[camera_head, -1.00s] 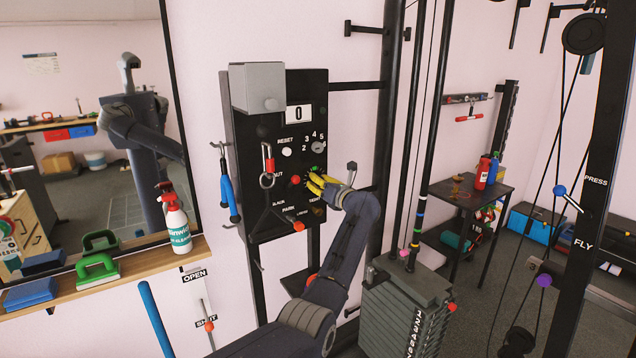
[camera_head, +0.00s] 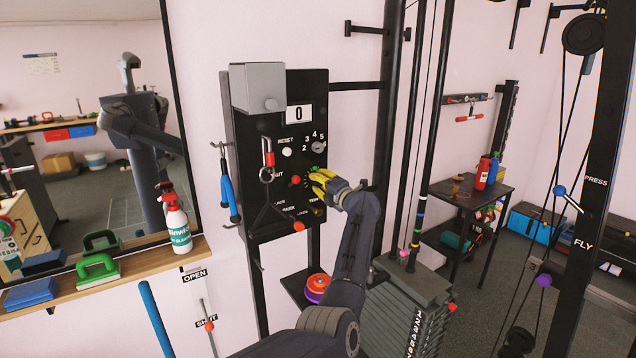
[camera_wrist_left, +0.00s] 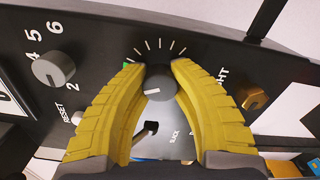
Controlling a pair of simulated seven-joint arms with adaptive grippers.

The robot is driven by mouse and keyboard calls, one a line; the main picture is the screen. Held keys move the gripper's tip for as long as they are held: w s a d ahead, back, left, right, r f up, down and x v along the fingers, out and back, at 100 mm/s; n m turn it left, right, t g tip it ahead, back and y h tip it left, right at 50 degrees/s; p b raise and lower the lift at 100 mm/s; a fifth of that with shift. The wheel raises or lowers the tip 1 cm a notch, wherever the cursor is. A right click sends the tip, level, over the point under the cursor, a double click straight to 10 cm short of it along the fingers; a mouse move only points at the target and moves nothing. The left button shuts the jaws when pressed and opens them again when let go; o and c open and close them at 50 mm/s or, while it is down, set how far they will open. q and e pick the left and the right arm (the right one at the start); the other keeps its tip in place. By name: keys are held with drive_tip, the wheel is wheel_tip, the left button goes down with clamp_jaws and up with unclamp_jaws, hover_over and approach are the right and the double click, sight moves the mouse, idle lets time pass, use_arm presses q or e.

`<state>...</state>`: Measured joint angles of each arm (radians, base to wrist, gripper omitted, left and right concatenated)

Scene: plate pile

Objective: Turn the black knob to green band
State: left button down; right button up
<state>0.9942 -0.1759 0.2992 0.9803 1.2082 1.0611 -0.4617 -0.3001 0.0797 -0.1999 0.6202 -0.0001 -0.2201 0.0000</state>
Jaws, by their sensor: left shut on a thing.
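The black knob (camera_wrist_left: 158,84) is on the black panel (camera_head: 236,150), between the two yellow fingers of my left gripper (camera_head: 314,181). In the left wrist view the fingers (camera_wrist_left: 158,66) are shut on the knob from both sides. A short pale mark shows on the knob's face, low and left of its middle. White ticks arc above the knob. The green band (camera_wrist_left: 127,65) shows at the left end of the arc, beside the left fingertip and partly hidden by it. My right gripper is not in view.
A grey numbered dial (camera_wrist_left: 54,70), a white reset button (camera_head: 287,152), a red button (camera_head: 295,180) and a brass-coloured knob (camera_wrist_left: 250,95) are close by on the panel. Blue-handled pliers (camera_head: 229,192) hang at its left. A weight stack (camera_head: 405,305) stands right of my forearm.

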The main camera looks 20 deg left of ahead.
use_arm(q)
drive_tip(key=shift+w+d+r+m, duration=0.1)
drive_tip(key=shift+r+m, duration=0.05)
drive_tip(key=shift+m, duration=1.05)
drive_tip(key=shift+d+r+m, duration=0.1)
drive_tip(key=shift+r+m, duration=0.05)
drive_tip(key=shift+m, duration=1.05)
drive_tip(key=c, duration=1.3)
unclamp_jaws()
drive_tip(key=shift+d+f, duration=0.1)
drive_tip(key=shift+f, duration=0.05)
drive_tip(key=o, duration=0.3)
drive_tip(key=shift+f, duration=0.1)
drive_tip(key=shift+o, duration=0.2)
drive_tip(key=shift+a, duration=0.2)
